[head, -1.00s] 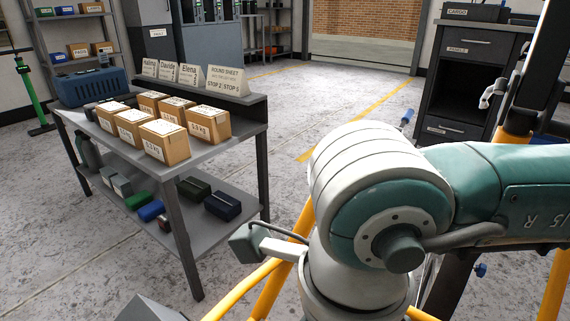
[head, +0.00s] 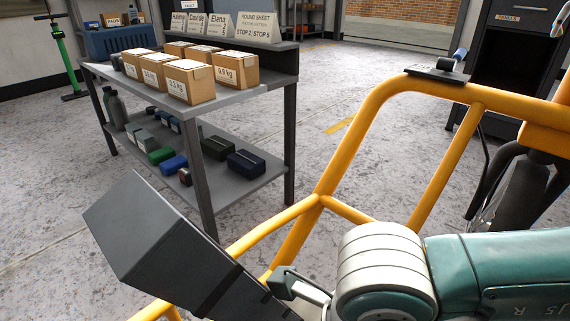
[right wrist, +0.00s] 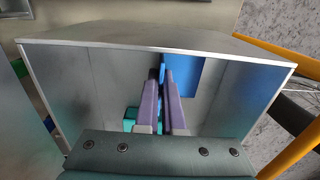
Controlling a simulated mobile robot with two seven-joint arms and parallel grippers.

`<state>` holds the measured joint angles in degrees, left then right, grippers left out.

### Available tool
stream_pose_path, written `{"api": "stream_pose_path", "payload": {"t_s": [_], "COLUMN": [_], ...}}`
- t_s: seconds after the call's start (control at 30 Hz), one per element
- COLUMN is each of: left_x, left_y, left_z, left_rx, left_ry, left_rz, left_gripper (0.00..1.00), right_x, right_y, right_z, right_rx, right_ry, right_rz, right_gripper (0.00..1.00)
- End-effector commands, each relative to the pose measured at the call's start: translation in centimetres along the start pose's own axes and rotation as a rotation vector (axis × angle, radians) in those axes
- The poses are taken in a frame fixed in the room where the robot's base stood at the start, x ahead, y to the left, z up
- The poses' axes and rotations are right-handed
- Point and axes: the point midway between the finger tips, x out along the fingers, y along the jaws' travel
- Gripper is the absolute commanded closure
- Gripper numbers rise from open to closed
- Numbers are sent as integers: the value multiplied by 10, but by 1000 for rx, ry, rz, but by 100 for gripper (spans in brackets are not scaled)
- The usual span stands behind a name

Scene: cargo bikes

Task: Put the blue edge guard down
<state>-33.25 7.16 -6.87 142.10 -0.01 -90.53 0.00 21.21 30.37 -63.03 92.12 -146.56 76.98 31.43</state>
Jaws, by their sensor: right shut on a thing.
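The blue edge guard (right wrist: 190,72) shows in the right wrist view as a flat blue face behind and right of the fingers, with a thin blue strip between their tips. My right gripper (right wrist: 162,84) is shut on it. The fingers point into a grey metal box (right wrist: 60,85), whose walls surround them. I cannot tell whether the guard touches the box floor or a wall. In the head view, neither the right fingers nor the guard shows; my right arm comes in at the lower right. My left gripper is not in view.
A green item (right wrist: 131,116) lies low in the box. Yellow bike frame tubes (head: 335,170) stand near my right arm. A grey workbench (head: 245,92) holds several cartons, with cases on its lower shelf. A dark panel cabinet (head: 505,60) stands at the back right.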

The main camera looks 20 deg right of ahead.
Motion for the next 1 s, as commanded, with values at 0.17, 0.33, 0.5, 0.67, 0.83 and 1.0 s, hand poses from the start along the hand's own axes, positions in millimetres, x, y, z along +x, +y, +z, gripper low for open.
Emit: {"api": "stream_pose_path", "payload": {"t_s": [0.17,0.33,0.5,0.67,0.83,1.0], "left_x": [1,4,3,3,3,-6], "left_y": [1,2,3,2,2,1], "left_z": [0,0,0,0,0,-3], "left_rx": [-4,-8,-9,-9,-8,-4], "left_ry": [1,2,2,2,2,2], "left_rz": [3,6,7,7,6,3], "left_gripper": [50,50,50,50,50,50], "right_x": [2,5,5,5,5,-8], "right_y": [0,0,0,0,0,0], "right_z": [0,0,0,0,0,1], "right_rx": [-1,0,-1,-1,0,-1], "right_ry": [-1,-1,-1,-1,-1,-2], "right_rz": [0,0,0,0,0,0], "right_gripper": [100,100,80,65,65,65]}}
